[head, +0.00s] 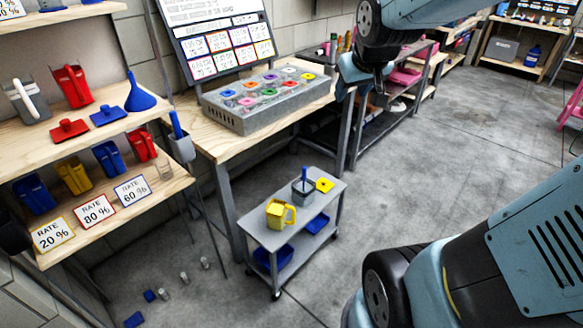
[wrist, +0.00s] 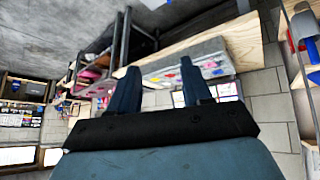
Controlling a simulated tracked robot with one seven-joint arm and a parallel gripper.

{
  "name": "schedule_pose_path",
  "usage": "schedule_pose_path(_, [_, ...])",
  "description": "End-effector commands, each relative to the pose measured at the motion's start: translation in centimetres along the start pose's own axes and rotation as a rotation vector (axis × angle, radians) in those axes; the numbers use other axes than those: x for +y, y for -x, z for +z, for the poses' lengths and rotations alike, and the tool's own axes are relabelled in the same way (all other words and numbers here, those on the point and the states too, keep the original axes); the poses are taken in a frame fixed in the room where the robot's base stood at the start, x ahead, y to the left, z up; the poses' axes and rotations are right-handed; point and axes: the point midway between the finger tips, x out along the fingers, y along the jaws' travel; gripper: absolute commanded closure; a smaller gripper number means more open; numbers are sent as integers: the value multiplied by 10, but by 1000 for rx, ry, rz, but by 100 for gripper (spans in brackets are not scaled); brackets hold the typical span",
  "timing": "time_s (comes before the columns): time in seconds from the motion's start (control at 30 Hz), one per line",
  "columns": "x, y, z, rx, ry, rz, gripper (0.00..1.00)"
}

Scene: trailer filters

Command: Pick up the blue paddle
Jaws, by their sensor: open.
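No thing is plainly recognisable as the blue paddle. One upright blue handle (head: 304,177) stands in a small grey pot (head: 303,192) on the grey cart. Another blue handle (head: 176,125) sticks out of a grey holder (head: 181,147) at the right end of the wooden shelves. The lower part of each is hidden inside its container. My gripper (head: 375,85) hangs high, right of the workbench and away from both handles. In the wrist view my gripper (wrist: 160,84) shows two separated fingers with nothing between them.
The grey cart (head: 252,227) also carries a yellow pitcher (head: 278,214) and a yellow piece (head: 324,185). A grey tray (head: 240,122) of coloured rings sits on the workbench. Shelves at left hold scoops and a blue funnel (head: 139,98). Small items lie on the floor; floor right of the cart is clear.

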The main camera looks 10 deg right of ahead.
Motion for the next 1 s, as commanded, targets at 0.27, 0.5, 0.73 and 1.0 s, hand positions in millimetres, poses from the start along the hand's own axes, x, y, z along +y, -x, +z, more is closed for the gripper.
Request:
schedule_pose_path(0.27, [4,-86,-46,84,81,7,51])
schedule_pose_path(0.5, [-3,-158,-74,170,160,3,51])
schedule_pose_path(0.73, [0,-233,-83,251,187,-33,51])
schedule_pose_path(1.0, [-6,-314,-80,360,207,-67,51])
